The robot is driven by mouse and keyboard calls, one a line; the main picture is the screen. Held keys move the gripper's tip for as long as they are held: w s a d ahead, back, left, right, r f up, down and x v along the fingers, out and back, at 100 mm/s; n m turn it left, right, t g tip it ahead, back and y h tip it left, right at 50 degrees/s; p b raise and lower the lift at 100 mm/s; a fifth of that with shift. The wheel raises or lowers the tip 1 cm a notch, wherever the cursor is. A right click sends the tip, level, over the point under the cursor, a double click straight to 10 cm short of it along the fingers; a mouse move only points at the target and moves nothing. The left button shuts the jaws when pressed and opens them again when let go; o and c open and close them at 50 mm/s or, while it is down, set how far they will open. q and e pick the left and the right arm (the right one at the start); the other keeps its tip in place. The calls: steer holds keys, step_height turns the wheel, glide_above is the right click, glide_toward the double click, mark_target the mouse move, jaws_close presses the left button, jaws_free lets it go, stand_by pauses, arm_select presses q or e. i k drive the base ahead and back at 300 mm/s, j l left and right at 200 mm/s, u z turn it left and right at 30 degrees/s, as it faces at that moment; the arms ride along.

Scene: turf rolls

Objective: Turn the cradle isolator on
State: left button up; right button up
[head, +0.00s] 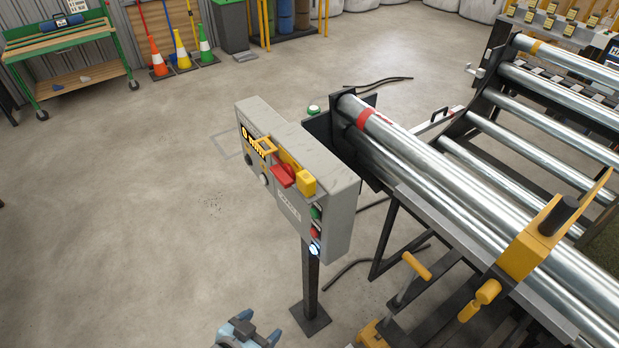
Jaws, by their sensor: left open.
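A grey control box (335,200) stands on a dark post in the middle of the head view, its face turned to the left and toward me. On its face is a red handle (283,175) against a yellow plate, which I take to be the cradle isolator. A yellow block sits at the plate's right end. I cannot tell the handle's on or off position. My left gripper (258,328) is open at the bottom edge, below and apart from the box, with only its tip showing. My right gripper is not in view.
Steel rollers (440,185) on a dark frame fill the right side, with yellow levers. Floor to the left is clear.

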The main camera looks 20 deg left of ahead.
mark_target(284, 173)
steer(key=j+z, duration=0.1)
steer(key=z, duration=0.75)
steer(key=j+z, duration=0.35)
steer(key=j, duration=0.15)
steer(key=j+z, duration=0.3)
steer(key=j, duration=0.25)
steer(key=k+j+z, duration=0.1)
steer(key=j, duration=0.2)
steer(key=k+j+z, duration=0.1)
steer(key=j, duration=0.2)
steer(key=k+j+z, duration=0.1)
steer(key=j, duration=0.2)
steer(key=k+j, duration=0.1)
steer(key=j, duration=0.25)
steer(key=k+j+z, duration=0.1)
steer(key=j, duration=0.25)
steer(key=k+j, duration=0.15)
steer(key=j, duration=0.2)
